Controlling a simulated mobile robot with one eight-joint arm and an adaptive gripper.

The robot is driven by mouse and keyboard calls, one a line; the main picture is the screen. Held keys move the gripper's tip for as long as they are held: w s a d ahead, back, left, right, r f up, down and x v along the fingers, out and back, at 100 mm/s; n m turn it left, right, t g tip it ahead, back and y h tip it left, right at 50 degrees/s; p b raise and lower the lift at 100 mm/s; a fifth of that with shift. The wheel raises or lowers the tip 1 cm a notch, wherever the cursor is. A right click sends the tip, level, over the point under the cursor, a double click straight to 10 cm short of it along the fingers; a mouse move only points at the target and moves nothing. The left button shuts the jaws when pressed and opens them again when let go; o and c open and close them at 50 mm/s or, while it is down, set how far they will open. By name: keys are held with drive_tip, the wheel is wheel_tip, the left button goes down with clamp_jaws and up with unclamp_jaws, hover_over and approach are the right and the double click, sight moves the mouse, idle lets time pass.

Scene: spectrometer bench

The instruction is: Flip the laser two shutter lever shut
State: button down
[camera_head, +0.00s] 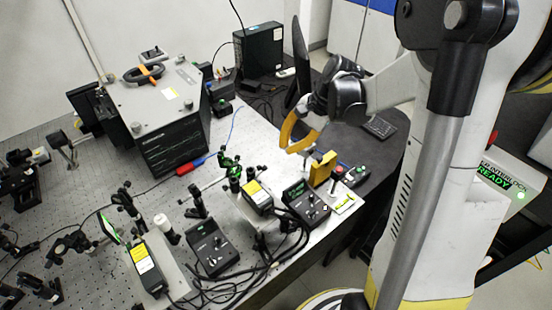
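Two black laser control boxes stand at the bench's front edge, one on the left (208,250) and one on the right (306,205). Each has small controls on top. I cannot read which belongs to laser two, and I cannot make out the shutter lever or its position. Two laser units with yellow labels, a left one (147,268) and a right one (257,195), stand beside them. My gripper (303,148), with yellow finger parts, is above and behind the right control box. A yellow block-like part (322,168) shows just below it; I cannot tell whether it belongs to the gripper.
A red-knobbed control (337,173) stands right of the right box. Cables (265,260) bunch along the front edge. Optics mounts crowd the left bench. A dark round table (375,150) adjoins on the right.

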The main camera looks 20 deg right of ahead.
drive_tip(key=b+x, duration=0.2)
drive_tip(key=x, duration=0.8)
drive_tip(key=s+r, duration=0.1)
drive_tip(key=s+a+r, duration=0.1)
drive_tip(key=r, duration=0.1)
drive_tip(key=shift+s+a+r, duration=0.1)
drive_tip(key=shift+r, duration=0.1)
drive_tip(key=shift+s, duration=0.1)
